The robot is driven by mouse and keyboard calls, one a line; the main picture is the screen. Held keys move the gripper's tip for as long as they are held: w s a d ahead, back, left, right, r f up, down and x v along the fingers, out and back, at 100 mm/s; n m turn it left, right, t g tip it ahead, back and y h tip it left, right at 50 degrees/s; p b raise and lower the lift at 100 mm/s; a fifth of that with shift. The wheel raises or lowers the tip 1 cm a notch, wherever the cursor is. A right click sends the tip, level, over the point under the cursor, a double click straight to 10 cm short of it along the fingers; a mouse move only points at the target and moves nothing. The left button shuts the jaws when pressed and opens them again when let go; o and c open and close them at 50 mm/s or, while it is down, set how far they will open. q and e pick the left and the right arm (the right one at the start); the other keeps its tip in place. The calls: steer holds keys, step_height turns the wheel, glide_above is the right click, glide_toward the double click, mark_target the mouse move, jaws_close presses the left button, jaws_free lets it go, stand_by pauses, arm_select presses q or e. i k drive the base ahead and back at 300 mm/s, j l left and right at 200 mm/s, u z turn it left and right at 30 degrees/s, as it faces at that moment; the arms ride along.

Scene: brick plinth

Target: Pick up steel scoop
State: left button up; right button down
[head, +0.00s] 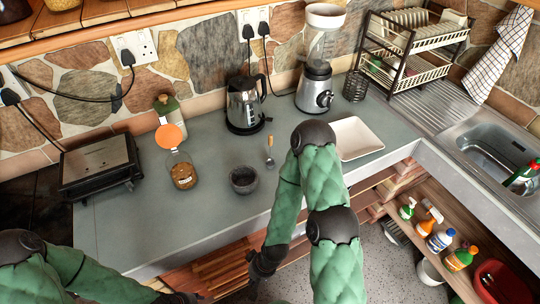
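A small steel scoop (269,160) with a light wooden handle lies on the grey counter in the head view. It is just right of a dark stone bowl (243,180) and left of my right arm. My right gripper (258,272) is dark, hangs below the counter's front edge and is apart from the scoop. Its fingers are too small and dark to show whether they are open. My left gripper (180,298) shows only partly at the bottom edge, and its fingers cannot be made out.
An orange-lidded jar (183,172), a kettle (243,105), a blender (315,85) and a white tray (354,138) stand around the scoop. A black grill (98,167) is at the left. A sink (495,152) is at the right. The counter's front left is clear.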

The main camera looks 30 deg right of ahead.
mark_target(270, 163)
steer(key=k+l, duration=0.1)
steer(key=l, duration=2)
steer(key=k, duration=0.05)
